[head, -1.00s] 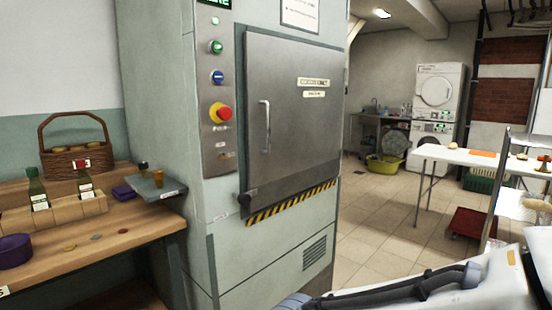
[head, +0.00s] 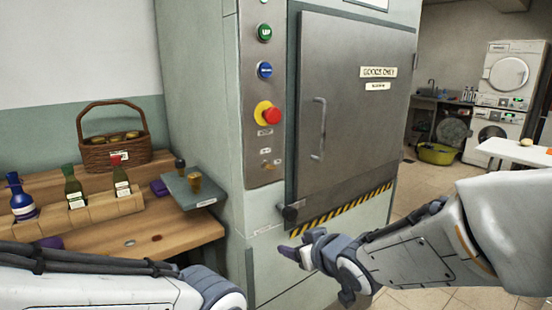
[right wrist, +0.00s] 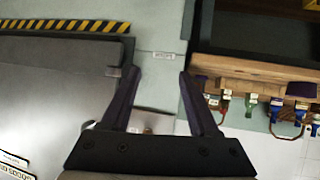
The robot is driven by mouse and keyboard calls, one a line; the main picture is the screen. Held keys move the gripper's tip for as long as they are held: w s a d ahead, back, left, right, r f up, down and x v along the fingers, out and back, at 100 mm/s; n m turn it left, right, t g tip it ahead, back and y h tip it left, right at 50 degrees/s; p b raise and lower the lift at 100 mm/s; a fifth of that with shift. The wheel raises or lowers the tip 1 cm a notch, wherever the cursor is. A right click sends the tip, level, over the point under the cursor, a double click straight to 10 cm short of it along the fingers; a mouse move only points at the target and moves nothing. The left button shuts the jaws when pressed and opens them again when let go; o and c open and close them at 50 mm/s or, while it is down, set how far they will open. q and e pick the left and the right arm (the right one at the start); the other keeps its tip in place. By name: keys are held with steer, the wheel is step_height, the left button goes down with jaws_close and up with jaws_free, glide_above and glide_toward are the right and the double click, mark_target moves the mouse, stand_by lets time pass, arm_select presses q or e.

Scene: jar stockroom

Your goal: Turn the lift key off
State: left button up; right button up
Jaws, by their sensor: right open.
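The lift's metal control panel (head: 263,100) is in the middle of the head view, left of the closed lift door. The small brass lift key (head: 266,164) is low on this panel, under the red stop button (head: 271,116); which way it points is too small to tell. My right gripper (head: 290,251) is below and right of the key, apart from it. In the right wrist view the gripper (right wrist: 159,74) is open and empty, and the panel's end (right wrist: 155,121) shows between its fingers. My left arm is at lower left, its gripper out of view.
The lift door (head: 352,95) has a vertical handle (head: 318,128) and a latch at its lower left corner. A wooden bench (head: 150,235) on the left bears bottles, a basket (head: 115,150) and a small grey tray (head: 194,190). Open floor lies to the right.

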steer(key=w+r+t+y+p, duration=0.2)
steer(key=w+r+y, duration=0.15)
steer(key=r, duration=0.35)
steer(key=n+t+y, duration=0.2)
steer(key=y, duration=0.1)
glide_toward(270, 167)
arm_select(q)
step_height(270, 167, up, 5)
steer(key=shift+f+p, duration=0.15)
steer(key=shift+p, duration=0.7)
arm_select(e)
steer(key=x, duration=0.8)
steer(key=shift+h, duration=0.25)
jaws_close()
